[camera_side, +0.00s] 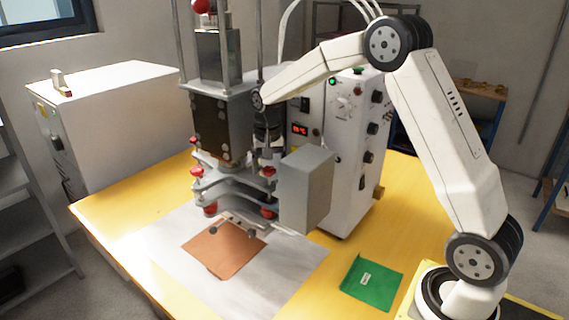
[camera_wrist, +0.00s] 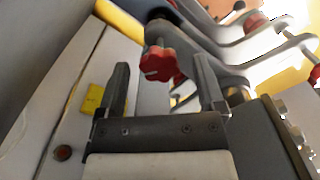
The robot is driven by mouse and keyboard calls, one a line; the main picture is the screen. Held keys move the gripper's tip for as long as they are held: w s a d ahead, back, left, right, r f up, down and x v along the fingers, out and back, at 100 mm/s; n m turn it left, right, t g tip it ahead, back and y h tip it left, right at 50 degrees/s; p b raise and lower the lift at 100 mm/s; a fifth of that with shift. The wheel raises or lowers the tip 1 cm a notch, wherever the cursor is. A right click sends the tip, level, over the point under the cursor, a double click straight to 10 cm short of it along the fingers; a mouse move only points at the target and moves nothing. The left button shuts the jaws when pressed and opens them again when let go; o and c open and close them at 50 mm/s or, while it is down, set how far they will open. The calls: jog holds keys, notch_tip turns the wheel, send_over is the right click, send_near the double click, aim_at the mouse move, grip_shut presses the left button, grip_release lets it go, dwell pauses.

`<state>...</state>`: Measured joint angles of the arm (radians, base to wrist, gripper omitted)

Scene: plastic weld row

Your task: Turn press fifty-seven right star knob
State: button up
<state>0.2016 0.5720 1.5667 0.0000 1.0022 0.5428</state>
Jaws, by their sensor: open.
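The press (camera_side: 222,125) stands on the yellow table with several red star knobs on its grey arms. The right red star knob (camera_side: 268,171) is on the upper right arm of the press, just below my gripper (camera_side: 268,148). In the wrist view a red star knob (camera_wrist: 157,63) shows in the gap between the two fingers of my gripper (camera_wrist: 160,70), nearer the left finger. The fingers are open, and I cannot tell whether they reach around it. Another red knob (camera_side: 195,171) is on the left arm. In the side view my fingertips are dark and partly hidden.
A grey box (camera_side: 307,188) stands close to the right of the knob. Behind it is a white control cabinet (camera_side: 342,185) with a red display. A brown sheet (camera_side: 222,252) lies under the press. A green card (camera_side: 372,283) lies at the front right.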

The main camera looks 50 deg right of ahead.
aim_at(269, 169)
jog(key=shift+r, duration=0.1)
jog(key=shift+r, duration=3.85)
jog(key=m, duration=0.4)
jog(key=shift+f, duration=0.1)
jog(key=shift+f, duration=3.85)
